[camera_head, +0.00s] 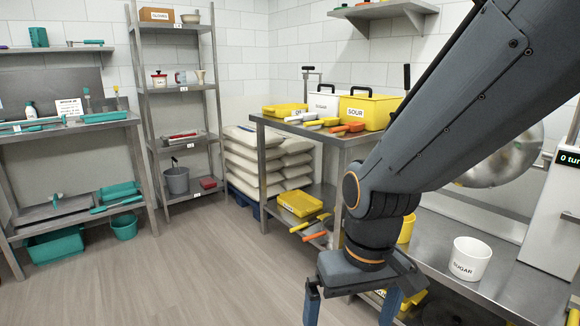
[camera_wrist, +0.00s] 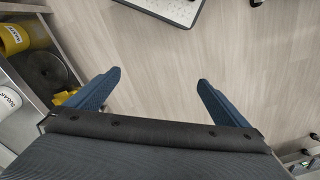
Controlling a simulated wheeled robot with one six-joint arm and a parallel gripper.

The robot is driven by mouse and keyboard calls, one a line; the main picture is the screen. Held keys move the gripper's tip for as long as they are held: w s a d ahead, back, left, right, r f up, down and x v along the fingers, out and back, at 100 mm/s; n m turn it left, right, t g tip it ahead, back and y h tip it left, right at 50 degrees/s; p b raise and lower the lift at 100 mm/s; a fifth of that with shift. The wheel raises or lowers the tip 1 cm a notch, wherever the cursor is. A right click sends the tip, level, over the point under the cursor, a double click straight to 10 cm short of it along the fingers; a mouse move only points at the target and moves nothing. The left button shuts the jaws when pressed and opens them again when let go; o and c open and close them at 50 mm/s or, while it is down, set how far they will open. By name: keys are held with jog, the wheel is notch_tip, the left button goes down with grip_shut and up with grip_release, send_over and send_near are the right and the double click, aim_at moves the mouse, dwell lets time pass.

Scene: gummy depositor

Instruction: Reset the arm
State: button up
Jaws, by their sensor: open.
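My arm reaches in from the upper right of the head view, and its wrist bends downward at the right of centre. My gripper (camera_head: 350,312) hangs at the bottom edge of the head view with its two blue fingers apart. In the wrist view my gripper (camera_wrist: 150,82) is open and empty, over bare wood-look floor. Nothing is between the fingers. The fingertips are partly cut off by the lower edge of the head view.
A steel counter with a white SUGAR container (camera_head: 470,259) stands close on the right. A steel table with a yellow SOUR bin (camera_head: 368,108) stands behind my arm. A shelf rack (camera_head: 180,90) and sacks (camera_head: 262,160) stand further back. The floor at left is clear.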

jog(key=s+d+r+m+p, duration=0.2)
jog(key=d+r+p, duration=0.7)
jog(key=p, duration=0.5)
notch_tip(320, 180, up, 3)
jog(key=shift+s+d+f+m+h, duration=0.15)
jog(key=shift+f+m+h, duration=0.05)
jog(key=shift+m+h, duration=0.1)
